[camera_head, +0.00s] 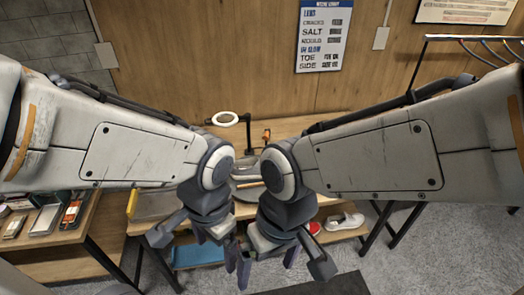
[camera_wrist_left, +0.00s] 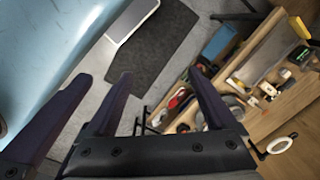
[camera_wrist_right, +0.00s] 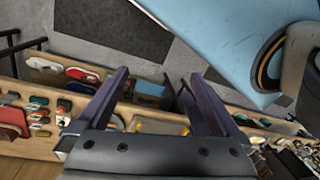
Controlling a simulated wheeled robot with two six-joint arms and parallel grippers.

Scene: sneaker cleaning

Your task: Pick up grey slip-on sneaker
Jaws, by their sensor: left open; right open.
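A pale slip-on shoe (camera_head: 345,221), whitish to light grey, sits on the low shelf right of my grippers in the head view. It also appears in the right wrist view (camera_wrist_right: 43,64), beside a red shoe (camera_wrist_right: 82,75). I cannot tell for certain that it is the grey sneaker. My left gripper (camera_head: 225,255) and right gripper (camera_head: 268,268) hang close together in front of the bench. Both are open and empty, well apart from the shoe. My right gripper partly hides the red shoe (camera_head: 313,228) in the head view.
A wooden bench (camera_head: 290,125) bears a ring lamp (camera_head: 225,118). A blue item (camera_head: 197,255) lies low beneath it. A side table (camera_head: 75,235) with small boxes stands left. A clothes rack (camera_head: 415,75) stands right. Grey floor with a dark mat (camera_head: 320,286) is clear in front.

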